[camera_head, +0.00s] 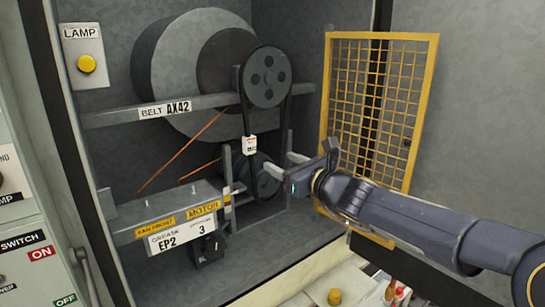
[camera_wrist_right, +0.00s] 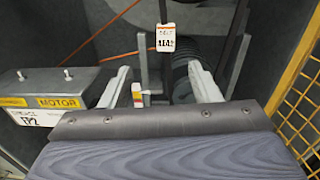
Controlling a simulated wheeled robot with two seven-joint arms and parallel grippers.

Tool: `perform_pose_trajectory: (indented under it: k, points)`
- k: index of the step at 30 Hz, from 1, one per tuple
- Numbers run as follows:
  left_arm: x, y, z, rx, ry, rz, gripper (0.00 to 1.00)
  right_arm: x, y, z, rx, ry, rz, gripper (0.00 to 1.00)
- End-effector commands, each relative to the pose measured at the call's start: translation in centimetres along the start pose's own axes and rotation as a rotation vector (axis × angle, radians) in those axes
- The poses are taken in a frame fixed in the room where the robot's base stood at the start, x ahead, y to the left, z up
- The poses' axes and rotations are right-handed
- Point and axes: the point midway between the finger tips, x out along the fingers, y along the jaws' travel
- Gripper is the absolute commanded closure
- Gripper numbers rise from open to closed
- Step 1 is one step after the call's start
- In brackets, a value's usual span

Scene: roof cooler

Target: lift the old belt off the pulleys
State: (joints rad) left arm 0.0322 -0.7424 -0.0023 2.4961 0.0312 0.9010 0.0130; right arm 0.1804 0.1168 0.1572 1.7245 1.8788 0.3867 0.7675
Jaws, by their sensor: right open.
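The black belt (camera_head: 246,120) runs around the large grey upper pulley (camera_head: 266,77) and down to the lower pulley (camera_head: 268,176). A white tag (camera_head: 249,145) hangs at its left strand; in the right wrist view the tag (camera_wrist_right: 161,38) shows with the belt's right strand (camera_wrist_right: 235,45) behind. My right gripper (camera_head: 283,165) is in front of the lower pulley, coming from the right. Its pale fingers are apart in the right wrist view (camera_wrist_right: 160,88), with nothing held between them. The lower pulley is partly hidden by the gripper. My left gripper is not in view.
A yellow mesh guard (camera_head: 328,120) stands close to the right of the pulleys, beside my right arm. A grey rail labelled BELT AX42 (camera_head: 200,104) crosses left of the belt. The motor box (camera_head: 165,215) is at lower left. Thin orange lines (camera_head: 185,147) slant behind.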

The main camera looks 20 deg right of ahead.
Motion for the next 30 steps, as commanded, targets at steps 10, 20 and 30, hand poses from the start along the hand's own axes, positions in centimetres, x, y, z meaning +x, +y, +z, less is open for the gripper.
perform_pose_trajectory:
  k: [10,20,30]
  points:
    - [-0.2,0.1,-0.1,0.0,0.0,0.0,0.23,3.6,-0.9,-0.1,0.081,-0.003,-0.023,0.44]
    - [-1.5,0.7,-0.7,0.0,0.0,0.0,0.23,10.3,-0.9,0.1,0.079,-0.003,-0.021,0.44]
    - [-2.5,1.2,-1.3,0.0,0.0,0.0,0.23,15.6,-1.1,0.2,0.075,-0.003,-0.023,0.44]
